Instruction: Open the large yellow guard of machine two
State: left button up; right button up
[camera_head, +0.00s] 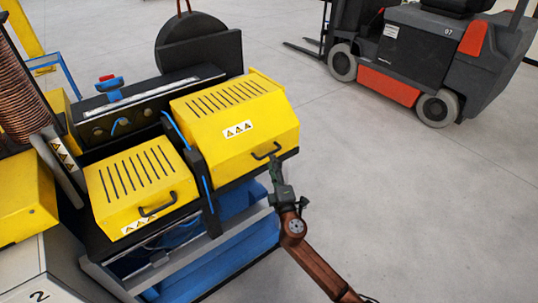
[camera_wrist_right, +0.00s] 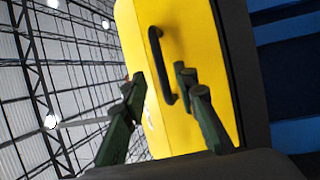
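The large yellow guard (camera_head: 230,112) of the machine is closed, with slots on top, a warning label and a black handle (camera_head: 264,151) on its front. The smaller yellow guard (camera_head: 120,190) is beside it on the left. My right gripper (camera_head: 275,168) is at the front of the large guard, close to the handle. In the right wrist view the guard's yellow face (camera_wrist_right: 190,35) fills the middle. My right gripper (camera_wrist_right: 160,76) is open there, with the handle (camera_wrist_right: 157,50) between its fingertips. Whether a finger touches the handle cannot be told. My left gripper is not in view.
A copper tube coil (camera_head: 22,88) stands at the left edge, close to the machine. The machine's blue base (camera_head: 235,250) lies below the guards. A dark and orange forklift (camera_head: 420,55) is parked at the back right. The grey floor (camera_head: 420,210) on the right is clear.

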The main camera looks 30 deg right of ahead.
jog(key=x, duration=0.5)
jog(key=shift+w+d+f, duration=0.1)
jog(key=shift+w+d, duration=0.05)
jog(key=shift+w, duration=0.15)
jog(key=shift+c, duration=0.3)
grip_shut()
